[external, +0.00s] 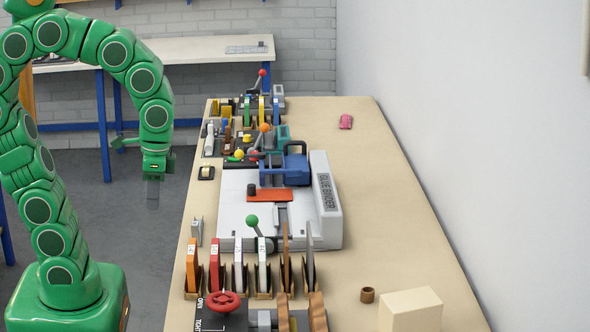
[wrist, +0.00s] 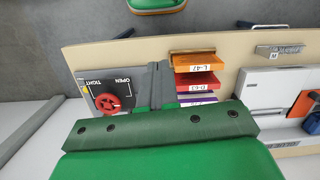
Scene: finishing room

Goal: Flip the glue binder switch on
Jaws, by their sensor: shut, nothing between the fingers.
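The glue binder (external: 330,225) is a white machine lying on the bench, with its name on the raised right side. An orange bar (external: 270,195) with a black knob crosses it, and a green-balled lever (external: 252,220) stands at its near edge. Part of the white binder also shows at the right of the wrist view (wrist: 262,88). I cannot tell which part is its switch or how it is set. My gripper (external: 153,196) is shut and empty, pointing down left of the bench and apart from the binder. Its grey fingers show in the wrist view (wrist: 157,72).
Upright labelled books (external: 214,262) stand in slots before the binder. A red handwheel (external: 225,301) sits on a plate marked OPEN and TIGHT. A beige block (external: 410,312) lies near right; the bench's right side is mostly clear.

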